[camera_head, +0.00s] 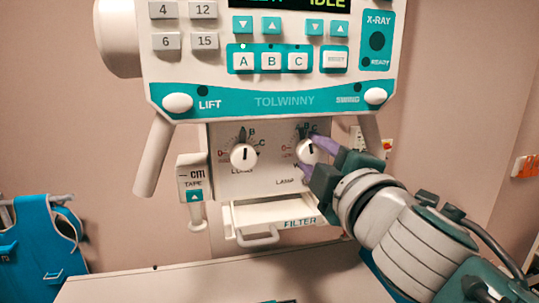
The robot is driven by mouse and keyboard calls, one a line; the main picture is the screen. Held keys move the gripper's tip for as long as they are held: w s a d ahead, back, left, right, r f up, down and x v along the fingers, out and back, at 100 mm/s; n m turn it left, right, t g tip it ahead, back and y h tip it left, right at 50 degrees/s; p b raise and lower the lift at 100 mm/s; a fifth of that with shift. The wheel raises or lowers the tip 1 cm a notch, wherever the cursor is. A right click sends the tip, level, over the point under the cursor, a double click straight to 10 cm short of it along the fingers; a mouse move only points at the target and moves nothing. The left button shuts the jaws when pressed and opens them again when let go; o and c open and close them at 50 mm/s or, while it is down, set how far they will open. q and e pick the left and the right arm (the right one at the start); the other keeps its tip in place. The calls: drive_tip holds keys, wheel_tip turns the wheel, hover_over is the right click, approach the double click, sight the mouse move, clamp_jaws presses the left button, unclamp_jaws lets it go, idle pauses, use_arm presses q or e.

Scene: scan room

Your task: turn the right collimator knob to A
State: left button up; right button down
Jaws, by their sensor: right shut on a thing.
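The right collimator knob (309,151) is a white round knob on the pale panel below the teal TOLWINNY console. Its dark pointer mark stands about upright, and the letters around it are partly hidden by my gripper. My right gripper (316,157) comes in from the lower right, with its purple-tipped fingers at the knob, shut on it. The left collimator knob (244,156) is a similar white knob with its letter scale showing, and nothing touches it. My left gripper is not in view.
Below the knobs an open white filter tray (275,213) with a handle juts out. A tape measure unit (192,180) hangs at the left of the panel. White handles flank the console (285,101). A pale table (190,285) lies below. A blue apron (40,240) hangs at the left.

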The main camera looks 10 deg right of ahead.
drive_tip(key=shift+n, duration=0.4)
drive_tip(key=shift+c, duration=1.9)
unclamp_jaws()
drive_tip(key=s+b, duration=0.2)
drive_tip(key=s, duration=0.8)
drive_tip(key=shift+d, duration=0.15)
